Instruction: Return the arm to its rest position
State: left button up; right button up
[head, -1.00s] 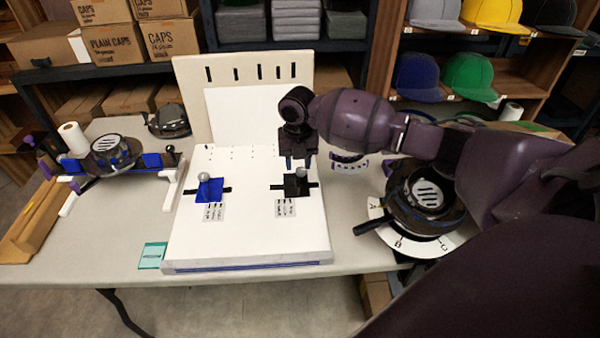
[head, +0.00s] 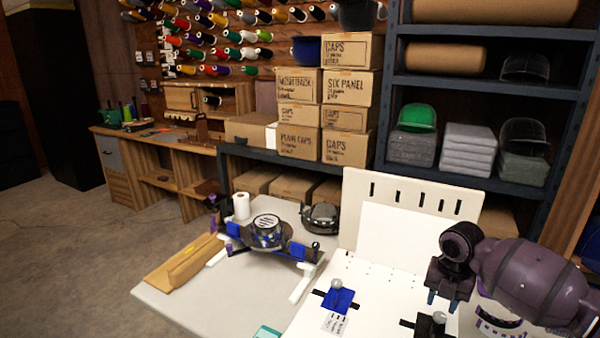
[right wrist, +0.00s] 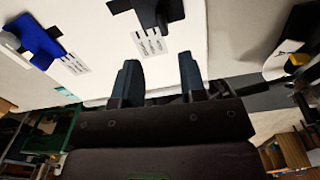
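My right arm comes in from the right in the head view. Its gripper (head: 443,301) points down over the white board (head: 385,290), above the black piece with a silver knob (head: 432,325). In the right wrist view the two dark fingers (right wrist: 161,82) stand apart with nothing between them. The black piece shows beyond them (right wrist: 160,12), clear of the fingers. The blue piece with a silver knob (head: 338,298) sits on the board to the left; it also shows in the right wrist view (right wrist: 38,45). My left gripper is not in view.
An upright slotted panel (head: 415,195) stands at the board's back. On the table (head: 190,305) at left are a round fixture with blue clamps (head: 267,232), a white roll (head: 241,206) and a dark cap (head: 321,217). Shelves and cap boxes (head: 352,88) stand behind. Open floor lies left.

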jog(key=w+a+r+m+t+y, duration=0.1)
jog(key=w+a+r+m+t, duration=0.3)
jog(key=w+a+m+t, duration=0.4)
jog(key=s+a+f+m+t+y, duration=0.3)
jog(key=s+a+m+t, duration=0.15)
jog(key=s+m, duration=0.35)
pick_arm(q)
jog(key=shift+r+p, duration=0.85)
jog(key=shift+p, duration=0.35)
pick_arm(e)
jog(key=s+d+f+m+h, duration=0.1)
jog(key=s+f+m, duration=0.2)
jog(key=s, duration=0.7)
jog(key=s+d+f+m+g+h, duration=0.1)
jog(key=s+f+m, duration=0.3)
jog(key=s, duration=0.6)
jog(key=s+d+f+m+h, duration=0.1)
jog(key=s+f+m+h, duration=0.1)
jog(key=s+f+m, duration=0.2)
jog(key=s+f, duration=0.3)
jog(key=s, duration=0.4)
jog(key=shift+d+g, duration=0.15)
jog(key=shift+g, duration=0.2)
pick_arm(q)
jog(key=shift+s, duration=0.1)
pick_arm(e)
jog(key=shift+o, duration=0.3)
